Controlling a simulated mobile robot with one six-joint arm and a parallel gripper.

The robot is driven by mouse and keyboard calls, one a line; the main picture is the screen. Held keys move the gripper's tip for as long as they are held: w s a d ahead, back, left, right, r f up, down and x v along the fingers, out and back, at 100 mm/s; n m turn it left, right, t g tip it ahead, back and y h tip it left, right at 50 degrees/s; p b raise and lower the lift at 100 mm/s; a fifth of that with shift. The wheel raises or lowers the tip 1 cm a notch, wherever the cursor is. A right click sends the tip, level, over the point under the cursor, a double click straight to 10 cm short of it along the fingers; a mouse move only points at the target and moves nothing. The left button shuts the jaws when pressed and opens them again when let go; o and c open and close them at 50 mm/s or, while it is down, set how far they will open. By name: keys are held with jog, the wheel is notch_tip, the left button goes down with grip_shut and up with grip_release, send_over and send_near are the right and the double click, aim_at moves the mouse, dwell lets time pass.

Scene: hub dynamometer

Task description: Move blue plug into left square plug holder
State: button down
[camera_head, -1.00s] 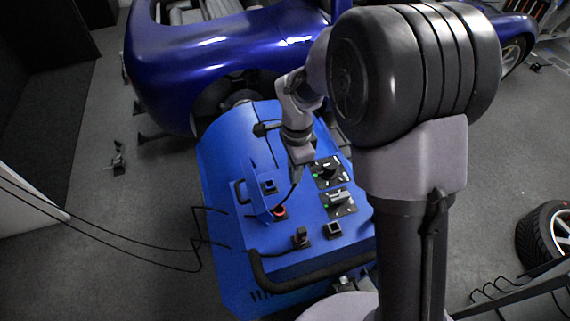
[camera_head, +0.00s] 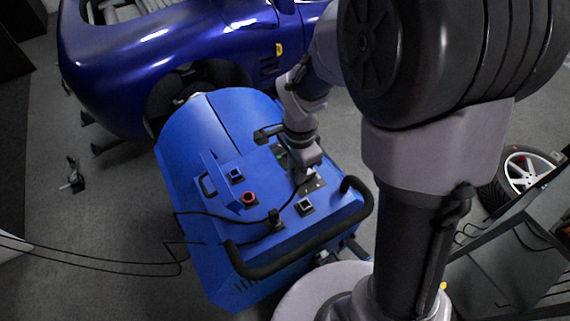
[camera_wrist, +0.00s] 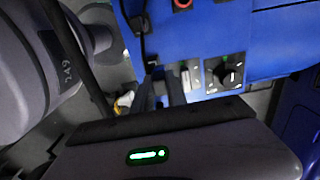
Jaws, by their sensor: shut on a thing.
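My gripper (camera_head: 307,176) is low over the right part of the blue machine's top, near the control knobs. In the wrist view its dark fingers (camera_wrist: 162,94) are close together. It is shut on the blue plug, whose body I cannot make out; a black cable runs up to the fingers. One square holder (camera_head: 235,175) is on the left of the top, beyond the red button. Another square holder (camera_head: 305,206) is just below my gripper in the head view and looks empty. Left of it, a black plug (camera_head: 277,218) with a cable stands in its place.
The red button (camera_head: 249,198) and a thick black handle bar (camera_head: 300,245) are on the machine (camera_head: 215,265). A rotary knob (camera_wrist: 232,75) is right of my fingers. Black cables (camera_head: 120,262) trail left. A blue car (camera_head: 165,45) stands behind.

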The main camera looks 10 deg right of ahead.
notch_tip(320, 180, down, 7)
jog(key=s+d+b, duration=0.2)
jog(key=b, duration=0.4)
jog(key=shift+d, duration=0.2)
jog(key=shift+f+b, duration=0.15)
jog(key=shift+b, duration=0.15)
dwell(0.4)
jog(key=shift+f+b, duration=1.2)
jog(key=shift+f, duration=0.05)
jog(key=shift+f, duration=0.1)
jog(key=c, duration=1.3)
grip_release()
jog(key=shift+o, duration=0.2)
